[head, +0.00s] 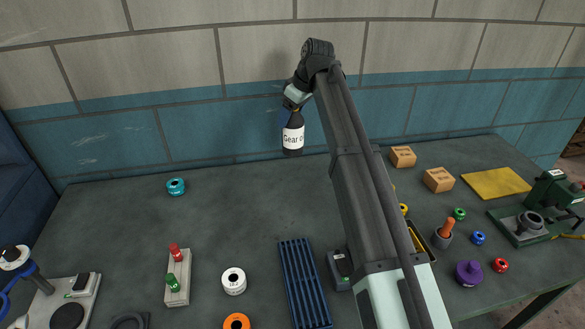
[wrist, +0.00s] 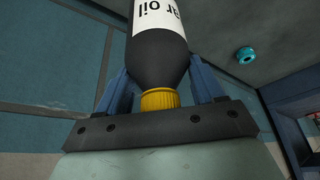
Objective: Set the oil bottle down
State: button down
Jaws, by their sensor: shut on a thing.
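The oil bottle (head: 293,137) is black with a white "Gear oil" label and hangs upright in the head view, near the back wall. Its base appears to be above the bench top (head: 230,205), though the exact gap is hard to tell. My gripper (head: 296,108) is shut on the bottle's upper part from above. In the wrist view the bottle (wrist: 160,55) sits between the two blue fingers, with its yellow cap (wrist: 160,100) close to the palm.
A teal ring (head: 176,187) lies left of the bottle. A blue slotted tray (head: 303,284), a white roll (head: 233,281) and a peg board (head: 178,277) stand nearer the front. Cardboard boxes (head: 438,180) stand right of my arm. The bench's back middle is clear.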

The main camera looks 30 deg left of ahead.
aim_at(301, 121)
jog(key=shift+f, duration=4.9)
jog(key=shift+c, duration=0.7)
grip_release()
jog(key=shift+f, duration=0.15)
jog(key=v, duration=1.2)
